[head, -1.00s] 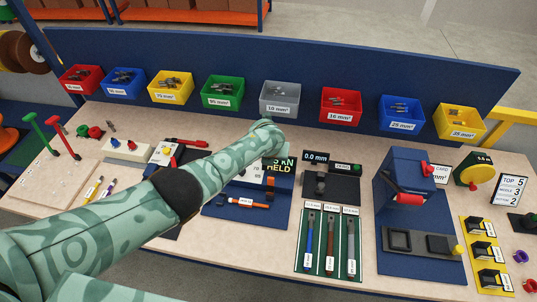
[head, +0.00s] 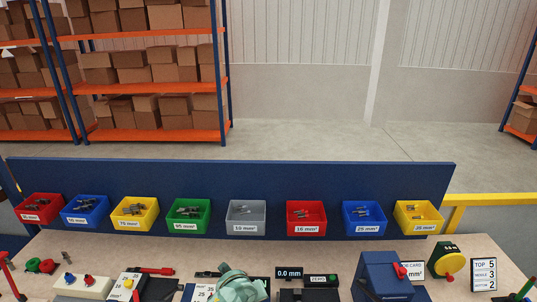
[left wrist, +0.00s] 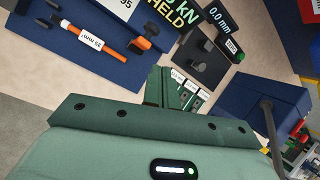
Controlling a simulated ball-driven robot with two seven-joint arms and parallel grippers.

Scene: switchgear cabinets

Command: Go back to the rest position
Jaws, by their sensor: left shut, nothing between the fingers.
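My left gripper (left wrist: 162,82) shows in the left wrist view with its dark green fingers together and nothing between them. It is over the workbench (left wrist: 140,70), apart from the tools as far as I can see. In the head view only a green, patterned end part of my left arm shows at the bottom middle, in front of the small display reading 0.0 mm (head: 289,273). The fingers cannot be made out there. My right gripper is in neither view.
A row of coloured bins, such as the grey bin (head: 246,217), hangs on the blue back panel (head: 300,177). A blue press (head: 385,277) stands at the right. Shelving stands behind.

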